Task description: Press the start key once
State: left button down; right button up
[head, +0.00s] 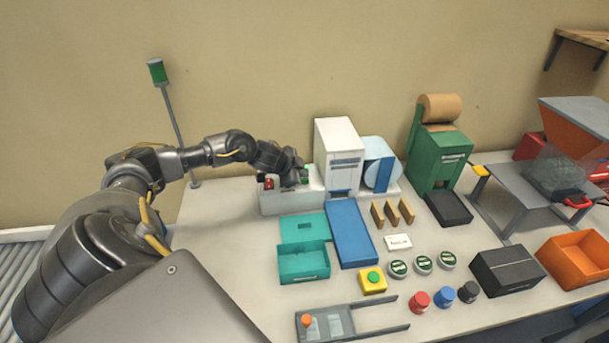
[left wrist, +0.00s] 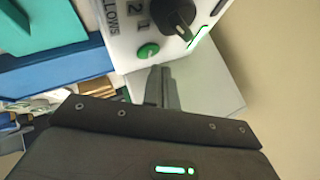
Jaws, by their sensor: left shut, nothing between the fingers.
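A green round button (left wrist: 148,50) sits on a white panel (left wrist: 128,32) beside a black knob (left wrist: 172,18) in the left wrist view. My left gripper (left wrist: 161,72) is shut and empty, its tips just beside the green button; I cannot tell if they touch the panel. In the head view my left gripper (head: 300,178) is over the low white control box (head: 285,204), left of the tall white machine (head: 337,150). It hides part of that box; a red button (head: 268,183) shows left of it. My right gripper is not in view.
A yellow box with a green button (head: 373,279) stands at the front of the table. A teal bin (head: 304,262) and blue tray (head: 350,233) lie in front of the control box. A signal post (head: 172,110) with a green lamp stands behind my left arm.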

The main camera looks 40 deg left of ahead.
pick_arm(q)
jog(key=shift+f, duration=0.1)
dwell(0.4)
jog(key=shift+f, duration=0.3)
